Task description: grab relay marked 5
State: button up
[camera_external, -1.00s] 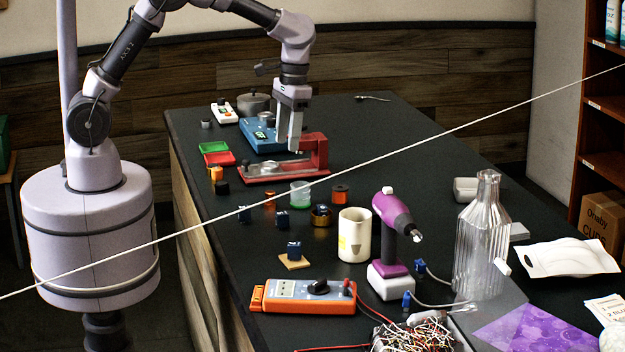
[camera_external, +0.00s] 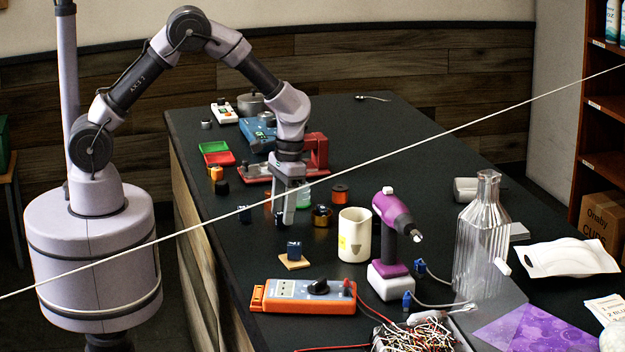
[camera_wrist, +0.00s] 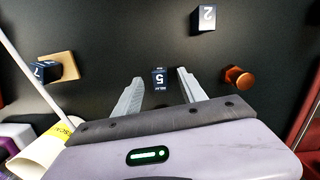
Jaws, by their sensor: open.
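The relay marked 5 (camera_wrist: 159,82) is a small dark blue block standing on the black table in the wrist view, its number facing up. My gripper (camera_wrist: 160,74) is open, with one finger on either side of the relay and a gap showing on both sides. In the external view my gripper (camera_external: 284,217) points down over the table and hides most of this relay.
An orange-copper knob (camera_wrist: 237,77) stands right of the fingers. A cream mug (camera_external: 354,235), an orange multimeter (camera_external: 302,296) and a purple tool (camera_external: 388,240) stand nearby. The red frame (camera_external: 316,152) is behind my gripper. A white cord (camera_external: 450,131) crosses the external view.

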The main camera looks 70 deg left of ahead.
jog(key=shift+r, duration=0.1)
grip_shut()
